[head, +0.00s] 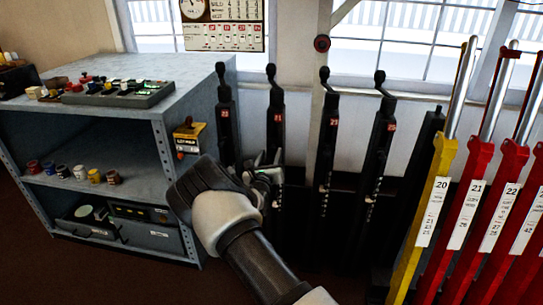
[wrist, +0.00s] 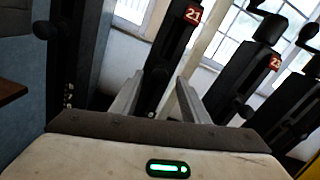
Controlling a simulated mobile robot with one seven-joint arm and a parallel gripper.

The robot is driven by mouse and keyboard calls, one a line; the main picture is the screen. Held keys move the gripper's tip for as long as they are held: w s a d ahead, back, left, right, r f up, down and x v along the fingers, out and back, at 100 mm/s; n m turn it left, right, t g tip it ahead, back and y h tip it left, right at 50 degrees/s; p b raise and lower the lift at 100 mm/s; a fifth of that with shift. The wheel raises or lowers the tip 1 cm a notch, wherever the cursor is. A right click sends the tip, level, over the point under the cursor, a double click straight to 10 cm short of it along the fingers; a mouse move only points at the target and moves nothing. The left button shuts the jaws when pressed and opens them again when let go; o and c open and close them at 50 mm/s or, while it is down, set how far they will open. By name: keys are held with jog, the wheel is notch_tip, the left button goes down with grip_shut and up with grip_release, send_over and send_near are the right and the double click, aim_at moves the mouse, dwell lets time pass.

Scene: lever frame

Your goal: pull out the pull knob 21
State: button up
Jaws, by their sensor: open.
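A black post with a red label reading 21 (wrist: 193,14) stands ahead of my gripper in the wrist view. In the head view, the second black post from the left (head: 277,117) has a red label that seems to read 21. My gripper (head: 268,172) is in front of this post's lower part, below the label. In the wrist view, my gripper (wrist: 160,98) has its two fingers apart, with the dark post visible between and beyond them. Nothing is seen held. I cannot make out the pull knob 21 itself clearly; contact cannot be told.
Similar black posts stand to both sides, one labelled 23 (wrist: 275,62). Yellow (head: 436,185) and red (head: 475,190) levers stand at the right. A grey shelf unit (head: 190,90) is at the left, with a small yellow box (head: 188,138) on its side.

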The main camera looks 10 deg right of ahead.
jog(key=shift+x, duration=1.3)
grip_shut()
jog(key=shift+s+a+r+p, duration=0.15)
jog(key=shift+s+p, duration=0.2)
jog(key=shift+s, duration=0.05)
jog(key=shift+p+v, duration=0.7)
jog(key=shift+v, duration=0.15)
jog(key=shift+f, duration=0.3)
grip_release()
jog(key=shift+s+r, duration=0.1)
